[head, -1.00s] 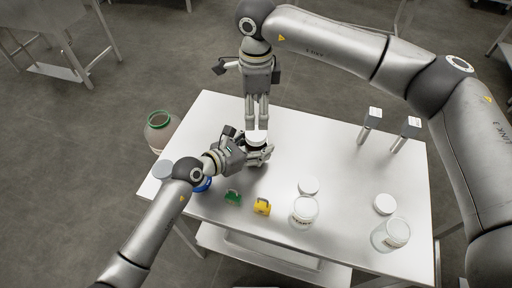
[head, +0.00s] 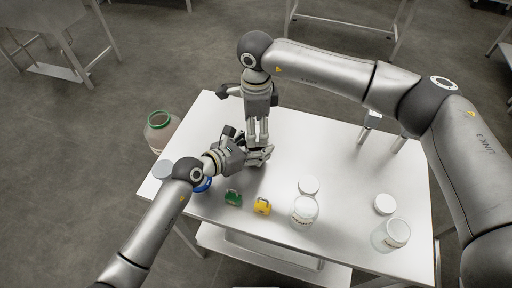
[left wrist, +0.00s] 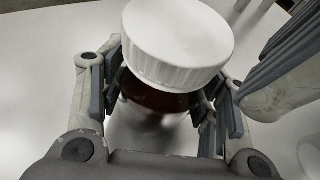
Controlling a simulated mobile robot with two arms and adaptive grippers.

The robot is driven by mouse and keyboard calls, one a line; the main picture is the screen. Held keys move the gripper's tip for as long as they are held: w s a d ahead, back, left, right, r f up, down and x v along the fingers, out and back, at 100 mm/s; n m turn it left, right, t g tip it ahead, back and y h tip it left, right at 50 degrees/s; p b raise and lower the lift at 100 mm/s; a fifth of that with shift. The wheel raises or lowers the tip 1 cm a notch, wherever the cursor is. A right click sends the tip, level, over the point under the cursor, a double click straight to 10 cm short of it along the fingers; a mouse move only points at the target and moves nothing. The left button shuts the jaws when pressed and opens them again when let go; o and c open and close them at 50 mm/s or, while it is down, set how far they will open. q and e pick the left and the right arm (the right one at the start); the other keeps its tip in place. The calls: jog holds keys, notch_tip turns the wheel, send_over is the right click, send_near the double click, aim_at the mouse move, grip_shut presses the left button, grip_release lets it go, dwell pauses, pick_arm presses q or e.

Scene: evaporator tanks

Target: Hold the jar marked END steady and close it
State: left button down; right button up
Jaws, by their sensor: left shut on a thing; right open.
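In the left wrist view a brown jar (left wrist: 152,98) with a white ribbed lid (left wrist: 178,42) on top stands between the fingers of my left gripper (left wrist: 163,88), which is shut on the jar. The lid looks slightly tilted in that view; I cannot tell whether it is fully seated. No END marking is readable. In the head view my left gripper (head: 258,157) is low over the table, and the jar is mostly hidden. My right gripper (head: 258,144) is open, pointing down at the lid; a finger of it shows close beside the lid in the left wrist view.
The white table (head: 340,170) also bears a green padlock (head: 233,198), a yellow padlock (head: 262,207), a clear jar (head: 303,212), another clear jar (head: 390,236) and loose white lids (head: 308,185), (head: 384,204).

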jog(key=shift+f, duration=0.7)
jog(key=c, duration=1.1)
jog(key=o, duration=1.2)
jog(key=shift+o, duration=0.2)
jog(key=shift+r, duration=0.15)
notch_tip(320, 180, up, 12)
pick_arm(q)
jog(key=shift+c, duration=2)
grip_release()
